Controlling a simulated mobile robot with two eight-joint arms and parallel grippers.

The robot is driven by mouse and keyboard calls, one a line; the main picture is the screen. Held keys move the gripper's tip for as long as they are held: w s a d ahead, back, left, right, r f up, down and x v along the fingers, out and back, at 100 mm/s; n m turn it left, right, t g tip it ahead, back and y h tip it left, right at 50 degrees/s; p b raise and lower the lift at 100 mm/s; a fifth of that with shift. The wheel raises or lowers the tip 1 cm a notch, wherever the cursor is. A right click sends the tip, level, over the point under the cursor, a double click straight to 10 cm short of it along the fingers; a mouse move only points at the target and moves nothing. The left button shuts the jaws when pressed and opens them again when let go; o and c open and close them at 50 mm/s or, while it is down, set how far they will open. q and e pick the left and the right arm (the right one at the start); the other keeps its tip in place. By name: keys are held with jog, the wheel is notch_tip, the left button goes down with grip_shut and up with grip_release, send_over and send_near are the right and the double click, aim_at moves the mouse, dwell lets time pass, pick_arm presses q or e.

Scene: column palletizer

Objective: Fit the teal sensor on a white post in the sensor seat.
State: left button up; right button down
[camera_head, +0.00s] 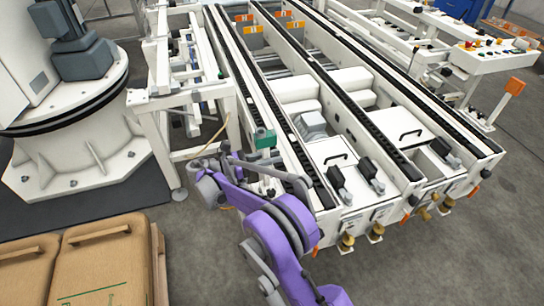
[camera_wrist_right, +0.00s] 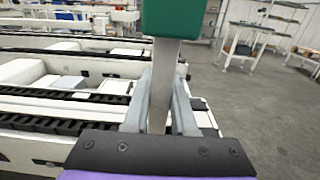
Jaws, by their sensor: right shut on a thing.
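The teal sensor (camera_head: 264,138) stands upright on its white post beside the near left rail of the conveyor. In the right wrist view the sensor (camera_wrist_right: 176,18) is cut off by the top edge, with its post (camera_wrist_right: 161,85) below it. My right gripper (camera_wrist_right: 160,110) is shut on the post, below the teal head. In the head view, my purple right arm partly hides the post. I cannot make out the sensor seat in either view. My left gripper is not in view.
The white conveyor (camera_head: 352,205) with black-topped rails fills the middle and right. A white frame (camera_head: 168,100) stands left of the sensor. A large white robot base (camera_head: 70,140) and brown sacks (camera_head: 105,265) are farther left. Grey floor is clear at the lower right.

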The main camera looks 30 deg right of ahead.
jog(key=shift+f+b, duration=0.3)
jog(key=shift+f, duration=0.15)
dwell(0.4)
jog(key=c, duration=0.7)
grip_release()
jog(key=shift+o, duration=0.2)
